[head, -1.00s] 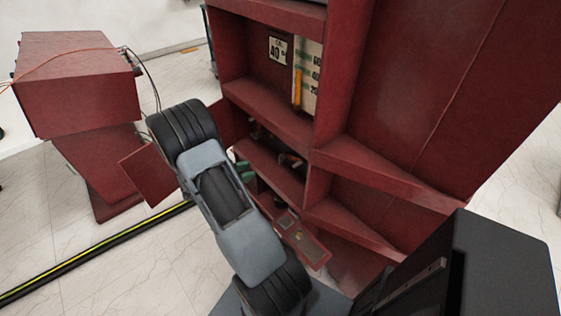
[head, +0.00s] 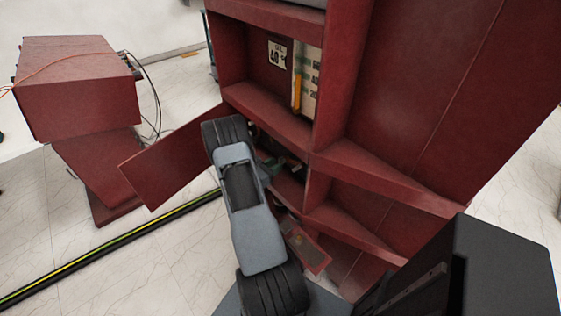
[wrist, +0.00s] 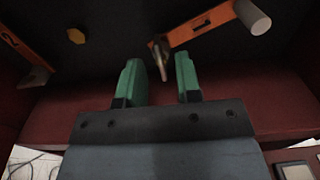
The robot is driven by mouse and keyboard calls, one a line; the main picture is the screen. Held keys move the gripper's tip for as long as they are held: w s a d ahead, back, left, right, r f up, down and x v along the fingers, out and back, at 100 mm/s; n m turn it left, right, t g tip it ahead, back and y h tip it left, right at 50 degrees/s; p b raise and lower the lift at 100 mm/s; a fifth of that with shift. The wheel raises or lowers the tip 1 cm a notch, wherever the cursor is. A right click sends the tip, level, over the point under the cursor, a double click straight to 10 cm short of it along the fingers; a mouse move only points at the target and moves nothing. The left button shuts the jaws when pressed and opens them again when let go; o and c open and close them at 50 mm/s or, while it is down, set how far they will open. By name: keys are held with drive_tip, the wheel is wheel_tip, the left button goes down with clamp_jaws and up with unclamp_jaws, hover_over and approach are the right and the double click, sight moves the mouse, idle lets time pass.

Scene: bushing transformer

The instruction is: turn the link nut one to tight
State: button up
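In the wrist view, an orange link bar (wrist: 203,24) runs across the top right, with a pale cylinder (wrist: 252,17) at its right end. A small metal stud or bolt (wrist: 160,58) shows at its left end; I cannot tell a separate nut on it. My gripper (wrist: 158,78) is open, with its two green fingers apart. The stud appears between and beyond the fingertips, and nothing is visibly gripped. In the head view, my arm mostly hides the gripper inside the cabinet.
A second orange bar (wrist: 22,58), marked 2, is at the wrist view's left. The red cabinet (head: 333,165) has shelf edges close around my arm. Its open door (head: 172,160) stands left of the arm. A red box (head: 78,85) stands farther left.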

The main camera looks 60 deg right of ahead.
drive_tip(key=shift+x, duration=1.65)
clamp_jaws()
